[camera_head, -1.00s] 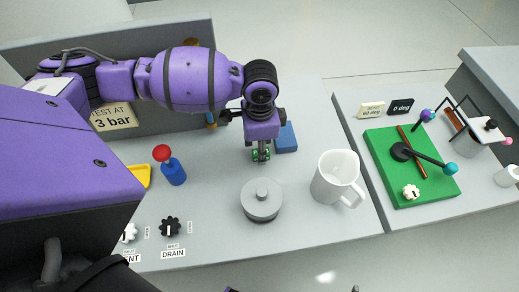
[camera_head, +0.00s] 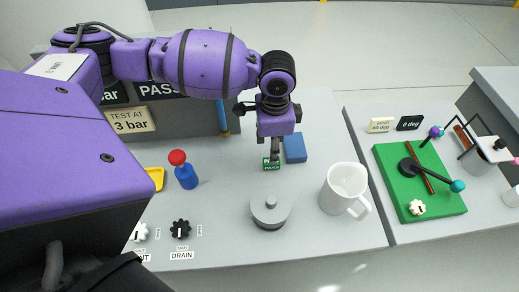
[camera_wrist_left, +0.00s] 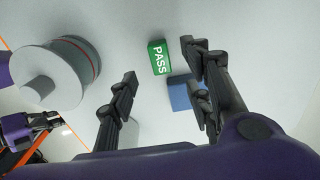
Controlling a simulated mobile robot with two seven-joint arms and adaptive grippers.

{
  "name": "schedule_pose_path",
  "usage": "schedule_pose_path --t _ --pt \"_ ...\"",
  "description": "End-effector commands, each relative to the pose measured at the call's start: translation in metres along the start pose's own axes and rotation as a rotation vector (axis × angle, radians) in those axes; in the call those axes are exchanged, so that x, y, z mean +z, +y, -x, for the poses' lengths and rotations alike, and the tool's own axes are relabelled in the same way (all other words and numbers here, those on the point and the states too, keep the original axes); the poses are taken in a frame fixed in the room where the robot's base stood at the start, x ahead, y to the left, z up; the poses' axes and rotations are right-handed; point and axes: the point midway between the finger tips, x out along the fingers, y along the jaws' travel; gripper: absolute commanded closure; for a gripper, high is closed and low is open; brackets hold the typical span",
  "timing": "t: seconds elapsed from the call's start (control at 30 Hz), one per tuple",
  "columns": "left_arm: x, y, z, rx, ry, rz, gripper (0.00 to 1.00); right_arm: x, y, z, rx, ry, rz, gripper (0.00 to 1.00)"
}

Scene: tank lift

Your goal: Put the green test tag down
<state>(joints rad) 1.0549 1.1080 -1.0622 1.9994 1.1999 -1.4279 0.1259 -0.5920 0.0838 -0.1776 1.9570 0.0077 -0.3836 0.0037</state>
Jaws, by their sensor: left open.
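The green test tag (camera_head: 271,164) lies on the grey bench top, with the word PASS up in the left wrist view (camera_wrist_left: 158,57). My left gripper (camera_head: 275,153) is just above it, pointing down. Its two fingers are spread apart in the left wrist view, with the tag visible in the gap and apart from both. Nothing is held. A purple and black part at the left edge of the left wrist view (camera_wrist_left: 38,126) looks like my right gripper; its fingers are unclear.
A blue block (camera_head: 295,148) lies close right of the tag. A grey lidded cylinder (camera_head: 270,212) and a white mug (camera_head: 344,188) stand nearer. A red-topped blue lever (camera_head: 185,172) is at left. A green board (camera_head: 430,195) is on the right-hand bench.

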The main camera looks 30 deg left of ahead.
Motion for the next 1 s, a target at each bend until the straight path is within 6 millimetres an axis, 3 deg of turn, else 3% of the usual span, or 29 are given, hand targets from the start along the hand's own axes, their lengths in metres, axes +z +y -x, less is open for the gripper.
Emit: schedule_pose_path --t 0.47,0.7,1.0 --pt "-0.002 0.001 -0.059 0.002 -0.002 -0.001 0.55 0.000 0.002 0.000 0.003 0.003 0.001 1.00" --pt "-0.002 0.000 -0.063 -0.001 0.000 -0.001 0.55 -0.002 0.003 0.001 0.005 0.006 0.003 1.00" --pt "-0.002 0.000 -0.062 -0.001 0.000 -0.001 0.91 0.000 0.004 0.000 0.005 0.003 0.005 1.00"
